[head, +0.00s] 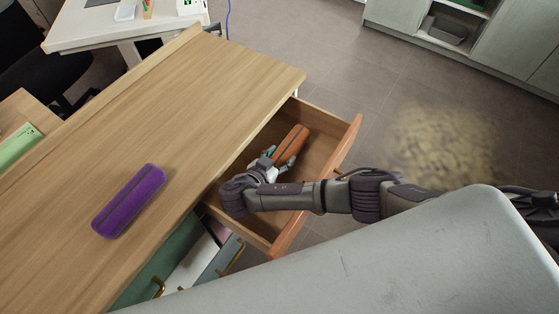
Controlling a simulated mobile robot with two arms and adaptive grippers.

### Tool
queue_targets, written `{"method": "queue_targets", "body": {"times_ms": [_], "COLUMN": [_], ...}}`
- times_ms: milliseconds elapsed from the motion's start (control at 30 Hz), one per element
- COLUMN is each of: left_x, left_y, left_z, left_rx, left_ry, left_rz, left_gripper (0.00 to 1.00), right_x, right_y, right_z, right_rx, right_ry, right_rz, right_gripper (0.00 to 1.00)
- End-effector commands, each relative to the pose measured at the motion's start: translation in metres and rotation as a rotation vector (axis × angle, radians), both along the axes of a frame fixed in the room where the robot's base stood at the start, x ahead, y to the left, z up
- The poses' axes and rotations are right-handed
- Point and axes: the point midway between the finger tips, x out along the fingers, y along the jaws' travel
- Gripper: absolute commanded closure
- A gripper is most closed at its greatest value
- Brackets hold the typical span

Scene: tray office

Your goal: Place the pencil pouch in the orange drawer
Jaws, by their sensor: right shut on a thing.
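The orange drawer (345,148) is pulled open from the wooden desk, with its orange front to the right. An orange-brown pouch-like case (293,143) is inside the drawer area, slanted, near the far end. My right gripper (274,158) reaches over the drawer and is shut on the near end of this case. I cannot tell whether the case touches the drawer floor. A purple pouch (129,201) with a dark zip line lies on the desk top at the left, apart from the gripper. My left gripper is out of view.
The wooden desk top (190,110) is mostly clear. Below the orange drawer, a lower drawer (205,262) with a brass handle also shows. A white table (100,28) stands at the back left, a cabinet (410,15) at the back right. Open floor lies beyond the drawer.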

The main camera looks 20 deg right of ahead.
Motion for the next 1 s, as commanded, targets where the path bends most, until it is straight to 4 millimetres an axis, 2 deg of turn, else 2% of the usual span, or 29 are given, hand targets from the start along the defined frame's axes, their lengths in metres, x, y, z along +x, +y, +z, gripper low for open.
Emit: {"method": "queue_targets", "body": {"times_ms": [100,333,367,500,833,1000], "left_x": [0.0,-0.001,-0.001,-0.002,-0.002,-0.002], "left_y": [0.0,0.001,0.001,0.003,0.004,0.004], "left_z": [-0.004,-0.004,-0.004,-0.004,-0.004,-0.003], "left_rx": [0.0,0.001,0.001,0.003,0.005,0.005], "left_ry": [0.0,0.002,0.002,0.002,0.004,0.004], "left_rz": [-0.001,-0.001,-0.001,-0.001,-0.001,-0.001], "left_gripper": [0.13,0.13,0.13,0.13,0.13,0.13], "right_x": [0.001,0.001,0.0,0.0,-0.001,-0.012], "right_y": [0.001,0.001,0.001,0.001,0.002,0.016], "right_z": [-0.014,-0.017,-0.017,-0.017,-0.016,-0.01], "right_rx": [-0.001,0.002,0.002,0.002,0.002,0.005], "right_ry": [-0.003,-0.002,-0.001,-0.001,-0.001,0.002], "right_rz": [0.001,0.001,0.001,0.001,0.001,0.004], "right_gripper": [0.83,0.83,0.41,0.17,0.17,0.17]}}
